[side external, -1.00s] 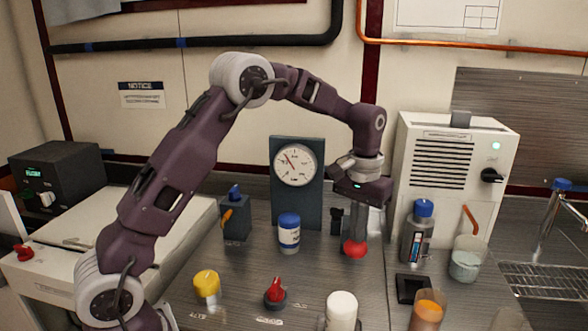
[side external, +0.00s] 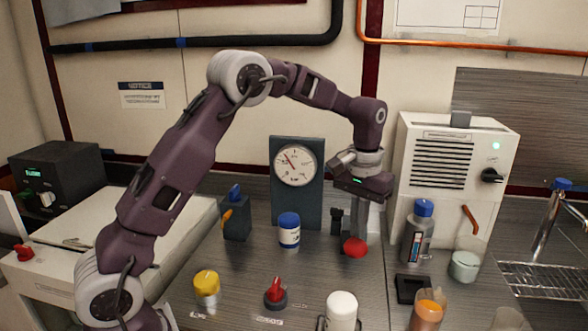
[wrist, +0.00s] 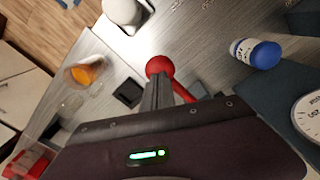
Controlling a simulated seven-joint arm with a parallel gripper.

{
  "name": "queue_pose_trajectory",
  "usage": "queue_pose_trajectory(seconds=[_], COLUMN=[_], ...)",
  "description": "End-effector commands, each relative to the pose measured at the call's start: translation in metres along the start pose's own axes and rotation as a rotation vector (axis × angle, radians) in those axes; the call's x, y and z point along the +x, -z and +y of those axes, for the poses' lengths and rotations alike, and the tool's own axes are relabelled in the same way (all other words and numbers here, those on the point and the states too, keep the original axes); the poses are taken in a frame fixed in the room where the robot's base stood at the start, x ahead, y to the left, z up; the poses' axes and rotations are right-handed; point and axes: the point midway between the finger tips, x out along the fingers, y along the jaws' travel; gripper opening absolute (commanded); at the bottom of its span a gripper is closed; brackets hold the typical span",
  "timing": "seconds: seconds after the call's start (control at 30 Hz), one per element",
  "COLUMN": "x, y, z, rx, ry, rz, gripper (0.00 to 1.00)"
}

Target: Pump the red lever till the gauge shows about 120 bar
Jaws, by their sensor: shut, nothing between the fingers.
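The red lever's ball knob (side external: 355,248) is low at the front of its dark mount, right of the gauge. In the wrist view the red knob (wrist: 159,66) shows just beyond my fingertips, with part of its red rod (wrist: 184,90) beside the fingers. My gripper (side external: 358,234) is shut and empty, pointing down at the knob; its fingers overlap the knob in view, and I cannot tell if they touch. The round white gauge (side external: 294,165) on a dark upright panel has its red needle pointing to the upper left; its numbers are too small to read.
A blue-capped white bottle (side external: 289,232) stands left of the lever. Yellow (side external: 206,284) and red (side external: 275,291) knobs sit on the front bench. A grey bottle (side external: 417,232), black tray (side external: 412,288) and orange-filled beaker (side external: 427,308) are to the right, before a white vented box (side external: 450,165).

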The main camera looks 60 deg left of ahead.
Motion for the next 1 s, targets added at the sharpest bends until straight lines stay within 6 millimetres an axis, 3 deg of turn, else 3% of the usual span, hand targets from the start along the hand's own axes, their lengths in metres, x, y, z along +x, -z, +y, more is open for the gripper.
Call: queue_pose_trajectory(seconds=[1.0], x=[0.051], y=[0.001], z=[-0.002], rx=[-0.001], ry=[0.002], rz=[0.002], gripper=[0.00])
